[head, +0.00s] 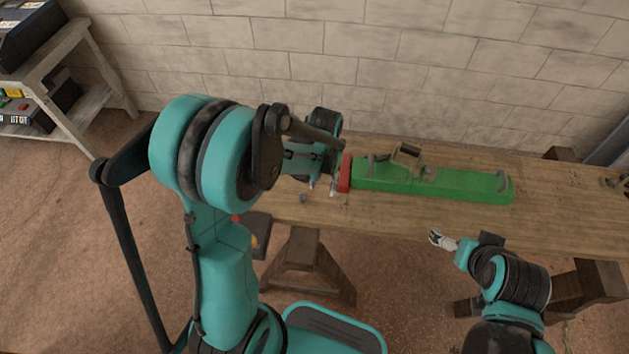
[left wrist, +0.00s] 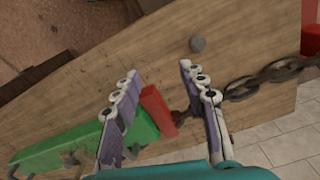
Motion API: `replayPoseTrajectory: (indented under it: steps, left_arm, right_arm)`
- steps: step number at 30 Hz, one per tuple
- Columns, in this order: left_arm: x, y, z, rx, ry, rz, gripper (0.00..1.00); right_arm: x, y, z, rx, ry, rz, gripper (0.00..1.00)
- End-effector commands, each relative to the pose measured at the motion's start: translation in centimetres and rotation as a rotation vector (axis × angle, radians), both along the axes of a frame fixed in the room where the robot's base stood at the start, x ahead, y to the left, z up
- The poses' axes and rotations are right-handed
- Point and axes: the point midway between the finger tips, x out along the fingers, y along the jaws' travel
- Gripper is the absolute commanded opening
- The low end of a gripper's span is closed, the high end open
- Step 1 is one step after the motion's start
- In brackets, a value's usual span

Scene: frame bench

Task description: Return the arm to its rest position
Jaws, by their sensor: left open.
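My left arm comes in from the left in the head view, and its gripper (head: 333,188) is over the bench beside the red end block (head: 345,174) of a long green piece (head: 450,184). In the left wrist view the two fingers of this gripper (left wrist: 160,70) are spread apart. The red block (left wrist: 158,111) shows between them, with nothing gripped. The green piece (left wrist: 70,148) runs off to the lower left there. My right gripper (head: 437,238) is at the bench's front edge. Its fingers are too small to judge.
The wooden bench (head: 400,215) stands against a block wall. A dark chain (left wrist: 270,75) and a grey round knob (left wrist: 197,44) show in the left wrist view. A metal fitting (head: 405,154) stands on the green piece. A shelf (head: 60,50) is at far left.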

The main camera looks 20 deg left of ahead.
Motion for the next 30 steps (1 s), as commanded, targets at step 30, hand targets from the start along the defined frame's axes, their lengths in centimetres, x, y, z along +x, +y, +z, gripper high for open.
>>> replayPoseTrajectory:
  steps: [30]
  left_arm:
    - [-6.2, 0.0, 11.6, 0.000, -0.345, 0.000, 0.42]
  right_arm:
    - [0.0, 0.0, 0.0, 0.000, 0.000, 0.000, 0.98]
